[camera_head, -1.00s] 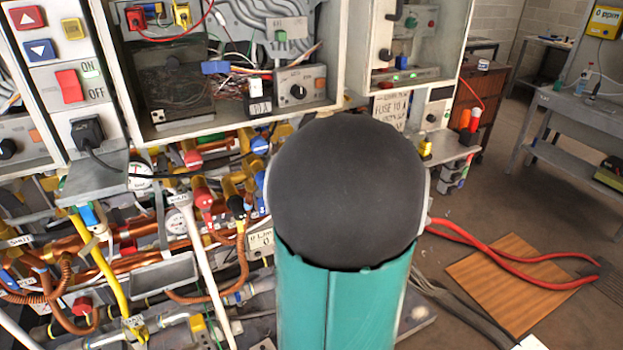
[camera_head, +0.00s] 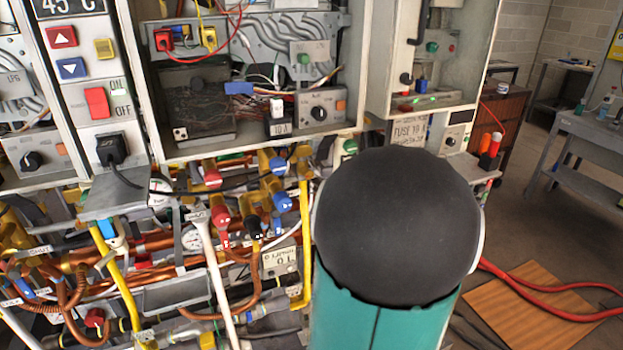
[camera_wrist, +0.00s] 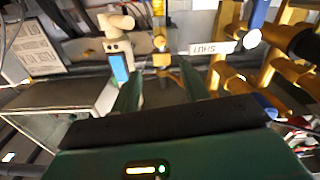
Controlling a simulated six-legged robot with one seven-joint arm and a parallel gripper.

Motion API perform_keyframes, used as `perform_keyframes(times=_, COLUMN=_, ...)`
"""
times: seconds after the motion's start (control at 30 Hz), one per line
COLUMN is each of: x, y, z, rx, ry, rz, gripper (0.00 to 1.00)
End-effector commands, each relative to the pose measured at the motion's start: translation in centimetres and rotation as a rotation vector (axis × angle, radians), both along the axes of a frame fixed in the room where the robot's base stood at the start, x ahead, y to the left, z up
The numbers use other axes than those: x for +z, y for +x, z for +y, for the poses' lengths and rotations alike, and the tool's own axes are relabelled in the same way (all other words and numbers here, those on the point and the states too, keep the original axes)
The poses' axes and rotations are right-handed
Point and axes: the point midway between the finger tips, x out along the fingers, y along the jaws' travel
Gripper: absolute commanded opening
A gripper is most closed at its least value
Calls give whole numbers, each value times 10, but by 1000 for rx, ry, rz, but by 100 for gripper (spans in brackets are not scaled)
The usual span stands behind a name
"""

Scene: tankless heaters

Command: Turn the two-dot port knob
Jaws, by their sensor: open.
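I cannot make out with certainty which knob bears two dots. Beyond the fingers are a beige valve with a blue part (camera_wrist: 120,67) and a white tag reading SHUT (camera_wrist: 215,48). The gripper itself is not visible in the head view.
My teal and black arm covers the lower middle of the head view. A grey shelf (camera_head: 112,196) and a white pipe (camera_head: 209,265) stand at the left among crowded copper pipes. Open control boxes hang above. A red hose (camera_head: 545,308) lies on the floor at right.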

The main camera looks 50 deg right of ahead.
Motion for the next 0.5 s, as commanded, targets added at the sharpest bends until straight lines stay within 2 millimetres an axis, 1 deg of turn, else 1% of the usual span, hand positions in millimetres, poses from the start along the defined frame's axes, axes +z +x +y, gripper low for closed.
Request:
perform_keyframes(times=0.07, x=0, y=0, z=0, rx=-1, ry=44, rz=-26, gripper=45)
perform_keyframes(times=0.17, x=0, y=4, z=-2, rx=1, ry=60, rz=-36, gripper=45)
perform_keyframes(times=0.27, x=0, y=13, z=-7, rx=2, ry=59, rz=-34, gripper=45)
perform_keyframes(times=0.37, x=0, y=27, z=-15, rx=3, ry=59, rz=-34, gripper=45)
perform_keyframes(times=0.5, x=0, y=51, z=-30, rx=2, ry=58, rz=-35, gripper=45)
